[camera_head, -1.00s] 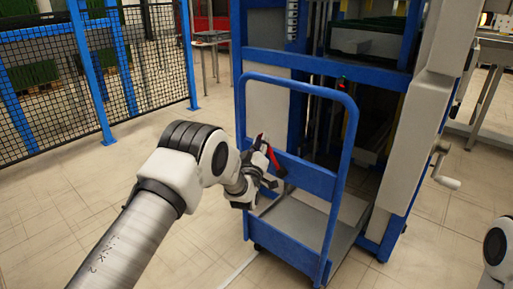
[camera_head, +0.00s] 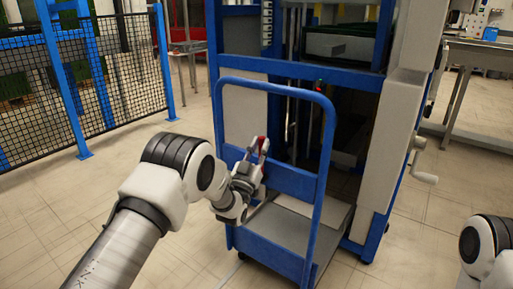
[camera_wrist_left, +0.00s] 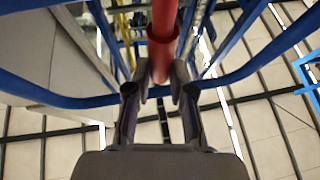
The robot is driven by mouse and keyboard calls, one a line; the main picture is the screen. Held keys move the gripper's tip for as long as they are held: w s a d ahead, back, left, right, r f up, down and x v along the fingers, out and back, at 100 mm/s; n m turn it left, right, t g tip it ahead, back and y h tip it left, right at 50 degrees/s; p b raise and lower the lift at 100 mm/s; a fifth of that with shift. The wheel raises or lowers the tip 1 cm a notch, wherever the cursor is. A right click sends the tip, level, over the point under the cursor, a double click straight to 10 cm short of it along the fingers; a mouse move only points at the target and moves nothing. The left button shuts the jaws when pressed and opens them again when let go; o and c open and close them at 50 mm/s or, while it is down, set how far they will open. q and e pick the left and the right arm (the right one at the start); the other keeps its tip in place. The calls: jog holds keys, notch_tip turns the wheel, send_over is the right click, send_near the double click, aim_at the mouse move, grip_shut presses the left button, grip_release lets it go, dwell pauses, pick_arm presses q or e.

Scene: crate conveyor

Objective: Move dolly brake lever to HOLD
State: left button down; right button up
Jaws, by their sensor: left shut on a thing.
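The blue dolly (camera_head: 317,190) with its tall tube handle and grey deck stands in the middle of the head view. A red brake lever (camera_head: 263,143) shows at the blue cross panel of the dolly. My left gripper (camera_head: 258,147) is at that panel with its fingers pointing up, shut on the lever. In the left wrist view the red lever (camera_wrist_left: 163,28) runs between the two fingertips (camera_wrist_left: 163,78). The fingers and wrist hide part of the lever and its base. No HOLD marking can be read.
A blue lift frame with a white housing (camera_head: 388,150) and a hand crank (camera_head: 424,178) stands right behind the dolly. A black mesh fence (camera_head: 120,75) is at the left. My right arm shows at the lower right. Floor is clear left of the dolly.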

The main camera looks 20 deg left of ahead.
pick_arm(q)
jog(key=shift+d+f, duration=0.1)
dwell(0.3)
jog(key=c, duration=1)
grip_release()
jog(key=v, duration=1.2)
